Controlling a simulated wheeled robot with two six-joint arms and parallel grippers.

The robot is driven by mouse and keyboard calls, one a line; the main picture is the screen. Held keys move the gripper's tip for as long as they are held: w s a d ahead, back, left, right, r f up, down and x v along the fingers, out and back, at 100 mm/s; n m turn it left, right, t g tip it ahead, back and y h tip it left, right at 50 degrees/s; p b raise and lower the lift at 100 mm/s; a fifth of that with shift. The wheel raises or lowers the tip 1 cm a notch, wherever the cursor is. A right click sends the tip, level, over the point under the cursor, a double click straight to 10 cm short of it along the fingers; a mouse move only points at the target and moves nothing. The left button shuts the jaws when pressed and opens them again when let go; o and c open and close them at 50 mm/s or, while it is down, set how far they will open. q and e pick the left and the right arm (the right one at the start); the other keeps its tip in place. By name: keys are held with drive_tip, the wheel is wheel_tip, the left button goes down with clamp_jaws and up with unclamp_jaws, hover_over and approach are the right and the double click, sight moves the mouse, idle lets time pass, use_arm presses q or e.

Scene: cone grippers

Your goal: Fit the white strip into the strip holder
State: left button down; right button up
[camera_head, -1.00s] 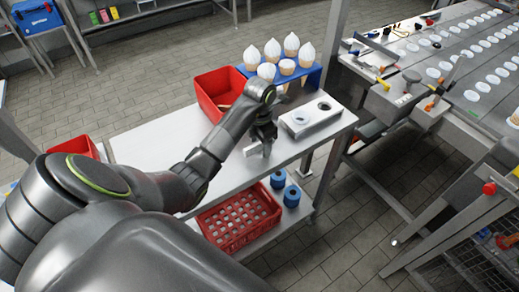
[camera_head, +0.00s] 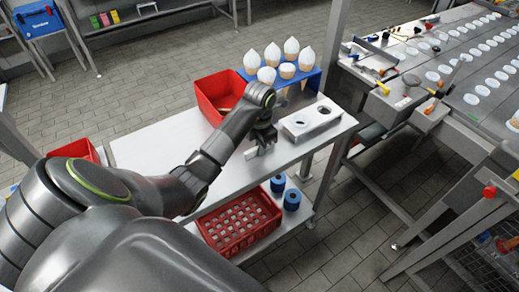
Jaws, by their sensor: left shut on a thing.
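My left gripper (camera_head: 262,148) is above the metal table, pointing down and shut on a small white piece (camera_head: 252,153) that shows at its left side. This piece may be the white strip; most of it is hidden by the gripper or too small to make out. Just right of the gripper stands a pale block (camera_head: 318,127) with two round dark holes in its top. It may be the strip holder, but the view does not make this certain. The gripper is apart from the holes. My right gripper is not in view.
A red bin (camera_head: 213,88) and a blue rack (camera_head: 312,78) with several white-topped cones stand behind the gripper. A red crate (camera_head: 237,228) and two blue rolls (camera_head: 292,198) are on the lower shelf. The table's (camera_head: 150,142) left part is clear.

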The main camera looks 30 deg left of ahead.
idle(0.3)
use_arm(q)
drive_tip(key=shift+r+p, duration=2)
drive_tip(key=shift+r, duration=0.85)
drive_tip(key=shift+f, duration=0.1)
